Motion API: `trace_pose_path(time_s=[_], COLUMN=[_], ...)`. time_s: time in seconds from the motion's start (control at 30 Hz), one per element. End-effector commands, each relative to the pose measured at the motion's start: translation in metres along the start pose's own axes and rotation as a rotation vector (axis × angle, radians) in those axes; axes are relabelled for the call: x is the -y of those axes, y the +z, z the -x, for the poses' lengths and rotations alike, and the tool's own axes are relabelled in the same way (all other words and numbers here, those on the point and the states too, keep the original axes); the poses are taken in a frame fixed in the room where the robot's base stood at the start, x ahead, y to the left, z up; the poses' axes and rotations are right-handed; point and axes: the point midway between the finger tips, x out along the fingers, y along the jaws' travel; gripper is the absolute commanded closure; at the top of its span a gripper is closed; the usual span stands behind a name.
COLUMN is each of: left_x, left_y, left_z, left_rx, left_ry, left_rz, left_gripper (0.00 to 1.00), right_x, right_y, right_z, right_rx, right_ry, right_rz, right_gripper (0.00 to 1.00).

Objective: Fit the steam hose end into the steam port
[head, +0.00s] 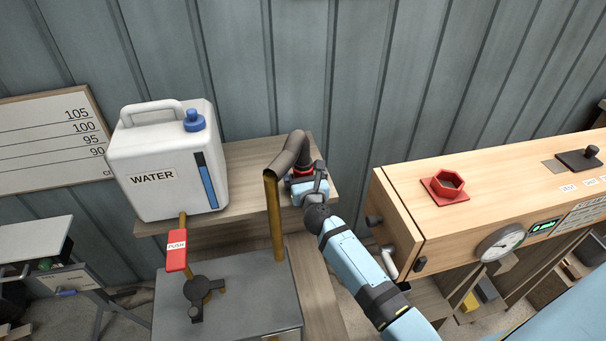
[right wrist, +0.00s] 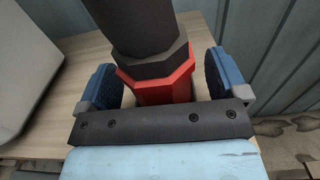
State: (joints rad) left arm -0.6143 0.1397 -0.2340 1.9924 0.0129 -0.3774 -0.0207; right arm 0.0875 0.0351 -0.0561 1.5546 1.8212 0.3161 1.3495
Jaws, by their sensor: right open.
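The steam hose (head: 290,152) is a thick dark tube that rises from the brass pipe and bends over to the right. Its red, faceted end (head: 303,171) points down over the wooden shelf. My right gripper (head: 308,186) is around this end. In the right wrist view the red end (right wrist: 160,88), below a dark collar, stands between the two blue finger pads, with gaps showing at both sides. The right gripper (right wrist: 163,82) is open. The steam port (head: 446,185) is a red hexagonal socket on top of the wooden box at right. My left gripper is not in view.
A white water jug (head: 165,165) stands on the shelf (head: 245,160) left of the hose. The brass pipe (head: 275,215) rises beside a grey metal box (head: 250,300). The wooden box (head: 400,190) has a gauge (head: 500,242) on its front. Its top around the port is clear.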

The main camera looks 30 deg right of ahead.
Motion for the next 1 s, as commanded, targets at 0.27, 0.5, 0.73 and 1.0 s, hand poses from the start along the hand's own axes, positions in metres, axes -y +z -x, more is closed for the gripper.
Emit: trace_pose_path(time_s=[0.27, 0.5, 0.73, 1.0], left_x=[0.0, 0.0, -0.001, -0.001], left_y=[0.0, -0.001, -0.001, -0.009], left_z=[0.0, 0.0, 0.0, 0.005], left_rx=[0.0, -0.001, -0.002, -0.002], left_ry=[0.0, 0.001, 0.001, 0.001], left_rz=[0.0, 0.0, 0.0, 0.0], left_gripper=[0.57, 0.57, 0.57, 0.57], right_x=[0.0, 0.0, 0.0, 0.0], right_y=[0.0, 0.0, 0.0, 0.015], right_z=[-0.005, -0.005, -0.005, -0.005], right_rx=[-0.001, -0.001, -0.001, 0.001], right_ry=[0.0, 0.0, 0.0, -0.001], right_rz=[0.0, 0.0, 0.0, -0.001], right_gripper=[0.08, 0.59, 0.66, 0.66])
